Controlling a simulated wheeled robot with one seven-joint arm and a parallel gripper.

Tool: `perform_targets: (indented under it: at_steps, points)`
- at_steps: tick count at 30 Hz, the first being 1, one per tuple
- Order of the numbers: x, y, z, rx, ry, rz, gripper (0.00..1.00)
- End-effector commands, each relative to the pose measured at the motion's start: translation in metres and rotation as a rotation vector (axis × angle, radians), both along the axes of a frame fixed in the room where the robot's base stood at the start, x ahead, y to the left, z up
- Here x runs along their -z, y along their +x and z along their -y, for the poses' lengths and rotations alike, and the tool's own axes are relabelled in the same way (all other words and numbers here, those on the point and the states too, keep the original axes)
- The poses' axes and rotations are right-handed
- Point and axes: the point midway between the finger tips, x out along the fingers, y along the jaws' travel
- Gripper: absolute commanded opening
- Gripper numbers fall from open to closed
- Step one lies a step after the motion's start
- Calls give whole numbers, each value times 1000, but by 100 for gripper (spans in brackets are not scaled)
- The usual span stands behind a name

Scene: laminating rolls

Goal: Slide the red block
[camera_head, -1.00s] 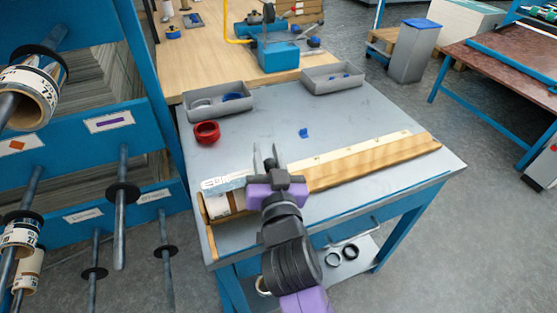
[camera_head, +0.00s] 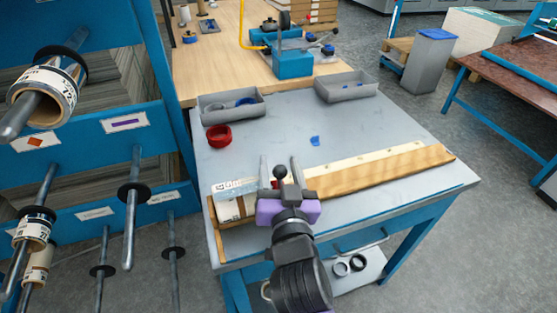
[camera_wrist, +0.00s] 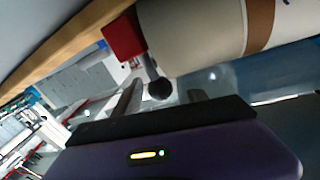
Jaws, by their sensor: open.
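The red block (camera_wrist: 124,37) shows in the wrist view against the end of a pale roll (camera_wrist: 190,30). A short stem with a black ball knob (camera_wrist: 161,89) sticks out from it. In the head view only a sliver of red (camera_head: 249,184) shows beside my gripper (camera_head: 279,165). The black knob (camera_head: 280,172) appears there between my fingers. My gripper is open, with its fingers (camera_wrist: 163,97) on either side of the knob in the wrist view. I cannot tell whether they touch it. The roll (camera_head: 232,207) lies at the left end of a wooden trough (camera_head: 380,170).
A red ring (camera_head: 219,139) and a small blue piece (camera_head: 315,141) lie on the grey table. Two grey trays (camera_head: 232,108) (camera_head: 346,90) stand at its back edge. A blue rack with rods (camera_head: 85,140) stands close on the left. The table's middle is mostly clear.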

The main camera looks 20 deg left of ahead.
Motion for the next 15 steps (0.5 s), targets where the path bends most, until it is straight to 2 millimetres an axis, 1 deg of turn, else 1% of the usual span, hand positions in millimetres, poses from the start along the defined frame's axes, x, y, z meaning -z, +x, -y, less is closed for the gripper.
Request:
perform_targets:
  at_steps: [1,6,10,15]
  points:
    - [1,-9,4,0,0,-2,50]
    - [1,-35,14,-1,0,-1,50]
    - [1,-48,19,-1,-1,0,50]
    - [0,-55,22,-1,-1,0,50]
